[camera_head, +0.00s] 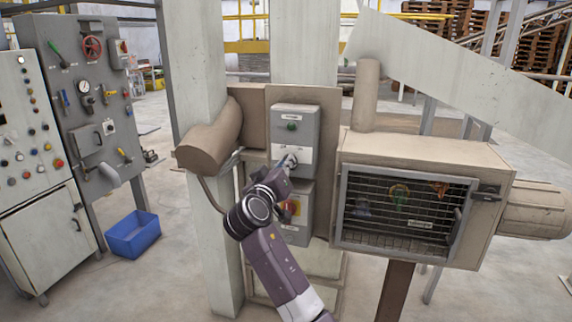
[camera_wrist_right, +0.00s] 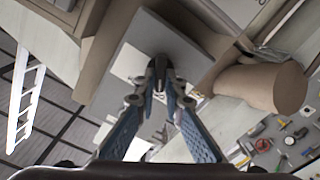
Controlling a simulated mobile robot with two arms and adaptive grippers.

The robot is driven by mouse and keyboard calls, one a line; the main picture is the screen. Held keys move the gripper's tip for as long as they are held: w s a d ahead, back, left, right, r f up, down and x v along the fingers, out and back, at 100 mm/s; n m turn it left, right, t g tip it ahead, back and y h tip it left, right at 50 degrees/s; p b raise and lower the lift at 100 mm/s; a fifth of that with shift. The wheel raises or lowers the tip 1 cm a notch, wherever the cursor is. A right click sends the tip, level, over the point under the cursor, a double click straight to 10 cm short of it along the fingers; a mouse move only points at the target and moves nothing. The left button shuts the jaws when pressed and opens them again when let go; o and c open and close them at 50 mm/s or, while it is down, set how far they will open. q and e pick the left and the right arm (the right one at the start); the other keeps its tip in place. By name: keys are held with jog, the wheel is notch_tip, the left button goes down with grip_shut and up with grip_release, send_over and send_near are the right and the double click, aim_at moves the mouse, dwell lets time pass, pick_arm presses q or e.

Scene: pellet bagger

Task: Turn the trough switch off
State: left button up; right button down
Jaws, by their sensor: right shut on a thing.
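An upper grey switch box (camera_head: 297,112) with a green lamp (camera_head: 292,126) and a white label plate hangs on the brown panel by the post. My right gripper (camera_head: 287,163) reaches its front from below and is shut on the switch knob on the white plate. In the right wrist view the fingertips (camera_wrist_right: 160,68) close on that knob against the grey box (camera_wrist_right: 192,42). The knob is mostly hidden by the fingers, so its angle cannot be told. The labels are too small to read. My left gripper is not in view.
Just below is a second grey box (camera_head: 297,232) with a red and yellow rotary switch (camera_head: 294,207), close to my right arm. A caged housing (camera_head: 493,160) stands to the right and a brown duct (camera_head: 208,148) to the left. Control cabinets (camera_head: 40,150) and a blue bin (camera_head: 133,235) are farther left.

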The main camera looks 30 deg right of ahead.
jog(key=c, duration=2)
grip_release()
jog(key=v, duration=1.2)
jog(key=shift+f, duration=0.15)
